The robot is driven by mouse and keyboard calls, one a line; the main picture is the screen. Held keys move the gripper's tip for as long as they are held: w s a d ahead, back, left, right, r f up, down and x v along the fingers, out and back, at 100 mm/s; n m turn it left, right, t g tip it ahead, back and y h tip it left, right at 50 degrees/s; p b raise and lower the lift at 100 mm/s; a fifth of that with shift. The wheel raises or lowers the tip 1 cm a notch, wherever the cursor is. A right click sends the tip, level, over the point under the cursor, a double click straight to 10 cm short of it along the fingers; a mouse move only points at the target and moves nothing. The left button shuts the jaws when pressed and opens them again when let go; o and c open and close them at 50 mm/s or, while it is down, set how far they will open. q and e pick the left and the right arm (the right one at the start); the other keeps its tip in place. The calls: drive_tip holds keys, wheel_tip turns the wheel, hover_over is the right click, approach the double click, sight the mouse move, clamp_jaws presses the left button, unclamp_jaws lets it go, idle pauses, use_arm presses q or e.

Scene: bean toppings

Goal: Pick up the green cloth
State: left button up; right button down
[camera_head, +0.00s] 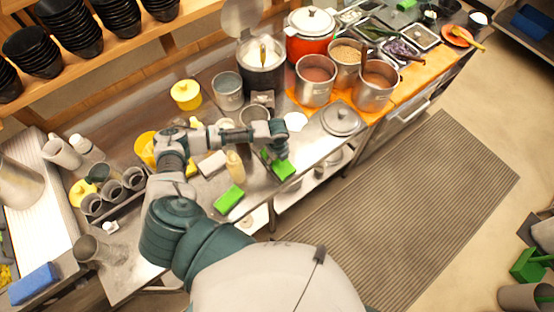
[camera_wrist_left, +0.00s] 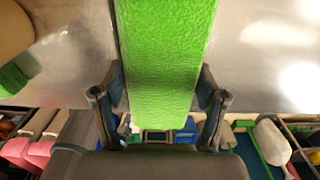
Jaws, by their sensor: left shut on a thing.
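A bright green cloth (camera_head: 283,169) is at the front edge of the steel counter, at the end of my left arm. My left gripper (camera_head: 274,158) is shut on this cloth. In the left wrist view the cloth (camera_wrist_left: 165,50) runs between the two fingers of the gripper (camera_wrist_left: 160,92), with a finger at each side. A second green cloth (camera_head: 229,199) lies flat on the counter to the left, apart from the gripper. My right gripper is not in view.
A cream squeeze bottle (camera_head: 235,166) stands between the two cloths. Steel pots (camera_head: 316,80) and a red pot (camera_head: 310,34) stand behind. A lidded steel container (camera_head: 341,118) is to the right. The striped floor mat (camera_head: 410,195) is clear.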

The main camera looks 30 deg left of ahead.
use_arm(q)
wheel_tip(320, 180, up, 4)
drive_tip(key=p, duration=0.4)
drive_tip(key=shift+a+f, duration=0.1)
drive_tip(key=shift+f, duration=0.05)
drive_tip(key=w+d, duration=0.2)
drive_tip(key=d, duration=0.5)
drive_tip(key=w+d, duration=0.3)
drive_tip(key=d, duration=0.5)
drive_tip(key=shift+d+r+p, duration=0.2)
drive_tip(key=shift+r+p, duration=0.2)
drive_tip(key=o, duration=0.3)
drive_tip(key=shift+a, duration=0.1)
drive_tip(key=shift+c, duration=0.9)
